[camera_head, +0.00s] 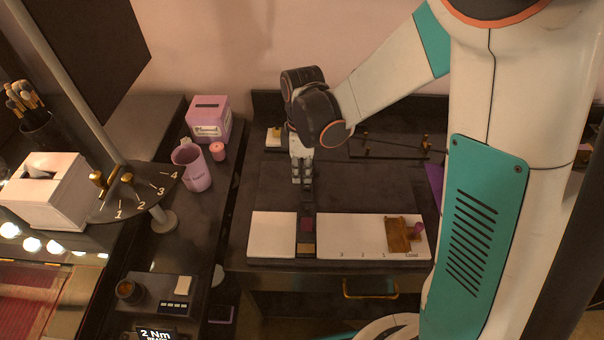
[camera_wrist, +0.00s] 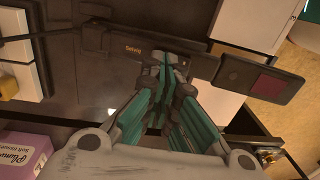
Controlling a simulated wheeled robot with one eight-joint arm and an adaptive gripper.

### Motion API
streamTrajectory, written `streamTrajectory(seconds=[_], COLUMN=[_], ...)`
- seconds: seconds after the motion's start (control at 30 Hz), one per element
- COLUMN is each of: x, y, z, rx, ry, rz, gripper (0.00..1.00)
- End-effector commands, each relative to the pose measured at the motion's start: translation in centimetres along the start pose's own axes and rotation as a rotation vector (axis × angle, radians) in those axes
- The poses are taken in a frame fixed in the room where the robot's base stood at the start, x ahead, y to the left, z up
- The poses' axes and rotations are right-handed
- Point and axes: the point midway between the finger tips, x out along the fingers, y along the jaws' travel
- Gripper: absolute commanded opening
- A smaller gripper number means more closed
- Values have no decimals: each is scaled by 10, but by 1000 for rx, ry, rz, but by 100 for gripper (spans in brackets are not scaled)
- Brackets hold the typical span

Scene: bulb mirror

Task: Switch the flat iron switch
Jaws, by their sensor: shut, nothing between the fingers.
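A dark flat bar with a maroon square (camera_head: 306,224) lies between two white panels at the front of the black table in the head view. In the wrist view the bar with its maroon square (camera_wrist: 262,82) is right of my fingertips. A dark body with gold lettering (camera_wrist: 135,47) lies beside and under the fingertips; it may be part of the flat iron. My gripper (camera_head: 302,183) points down just behind the bar. Its fingers (camera_wrist: 166,62) are shut and empty. Contact with the dark body cannot be told, and no switch can be clearly made out.
A white panel (camera_head: 350,229) with numbers bears a brass slider (camera_head: 402,235) at right. Brass-ended rods (camera_head: 385,143) stand behind. A pink mug (camera_head: 192,169), a pink box (camera_head: 208,117) and a numbered dark dial (camera_head: 135,200) are at left. The tabletop around my gripper looks mostly clear.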

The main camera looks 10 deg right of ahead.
Motion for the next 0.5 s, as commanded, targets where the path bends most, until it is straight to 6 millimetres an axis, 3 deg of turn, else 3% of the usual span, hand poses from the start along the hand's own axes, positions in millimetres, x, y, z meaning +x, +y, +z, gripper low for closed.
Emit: streamTrajectory(seconds=[0.5], x=[-2], y=[-10], z=[0], rx=[-1], ry=[0], rz=[0], gripper=[0])
